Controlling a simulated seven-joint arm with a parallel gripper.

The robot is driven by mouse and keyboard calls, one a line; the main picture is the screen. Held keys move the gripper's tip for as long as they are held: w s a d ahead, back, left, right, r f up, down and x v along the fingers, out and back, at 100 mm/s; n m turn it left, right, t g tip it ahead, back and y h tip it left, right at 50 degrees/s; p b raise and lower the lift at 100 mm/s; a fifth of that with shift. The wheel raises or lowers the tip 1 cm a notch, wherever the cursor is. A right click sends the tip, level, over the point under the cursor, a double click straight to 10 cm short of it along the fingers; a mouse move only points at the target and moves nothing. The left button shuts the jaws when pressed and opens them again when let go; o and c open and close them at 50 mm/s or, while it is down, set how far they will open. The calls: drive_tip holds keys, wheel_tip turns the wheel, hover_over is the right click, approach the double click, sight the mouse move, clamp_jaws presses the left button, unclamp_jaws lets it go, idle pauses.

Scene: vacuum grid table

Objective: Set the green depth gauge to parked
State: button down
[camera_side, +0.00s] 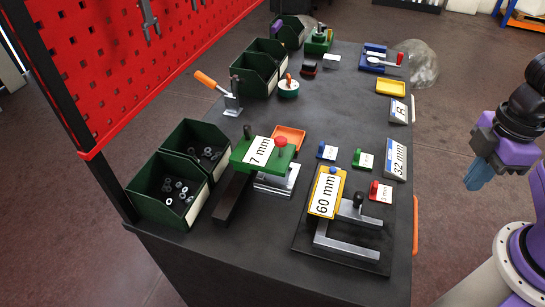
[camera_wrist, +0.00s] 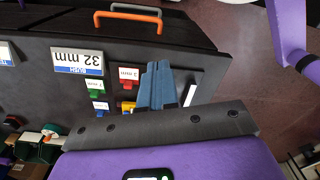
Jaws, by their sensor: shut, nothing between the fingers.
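A green block with a white "7 mm" label (camera_side: 243,157) appears to be the green depth gauge. It sits on a metal base at the left front of the table in the side view, with a red knob (camera_side: 281,141) and a dark post on top. A dark bar reaches forward under it. My gripper (camera_side: 478,180) is off the right side of the table, well away from the gauge, its blue fingers shut and empty. In the wrist view, the fingers (camera_wrist: 156,84) hide part of the table, and I cannot make out the green gauge there.
A yellow "60 mm" gauge (camera_side: 325,196) stands front right of the green one. Small blue, green and red labelled tags (camera_side: 381,191) and a "32 mm" plate (camera_side: 397,160) lie nearer my gripper. Green bins (camera_side: 166,187) line the left edge. An orange handle (camera_side: 415,225) juts from the right side.

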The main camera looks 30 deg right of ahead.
sight(246, 126)
drive_tip(key=c, duration=1.1)
unclamp_jaws()
drive_tip(key=shift+a, duration=0.1)
drive_tip(key=w+a+f+m+g+y, duration=0.2)
drive_tip(key=w+a+m+g+y, duration=0.55)
drive_tip(key=w+a+m, duration=0.8)
drive_tip(key=w+d+f+m+t+y, duration=0.2)
drive_tip(key=w+m+t+y, duration=0.25)
drive_tip(key=w+m, duration=0.45)
drive_tip(key=w+d+f+m+t+y, duration=0.25)
drive_tip(key=w+m+y, duration=0.35)
drive_tip(key=w, duration=0.6)
drive_tip(key=a, duration=1.6)
drive_tip(key=shift+s+a+r, duration=0.1)
drive_tip(key=shift+a+r, duration=0.05)
drive_tip(key=shift+a, duration=0.25)
clamp_jaws()
